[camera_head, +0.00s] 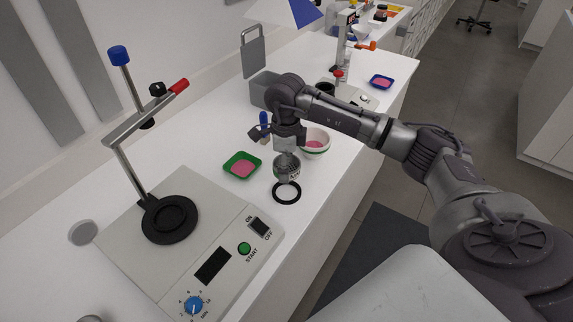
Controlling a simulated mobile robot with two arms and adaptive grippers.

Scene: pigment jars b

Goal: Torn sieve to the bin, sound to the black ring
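My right gripper (287,160) points down over the white bench, just behind the black ring (276,193). A small round grey thing that looks like a sieve (281,170) is at its fingertips, partly overlapped by them. I cannot tell whether the fingers are closed on it, or whether its mesh is torn or sound. The black ring lies flat on the bench, its middle open. My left gripper is out of view. I cannot make out a bin with certainty.
A green tray (229,173) with pink powder lies left of my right gripper. A white bowl (325,152) with pink contents stands behind it. A stirrer plate (125,235) with an upright stand fills the left foreground. A blue tray (389,85) sits farther back.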

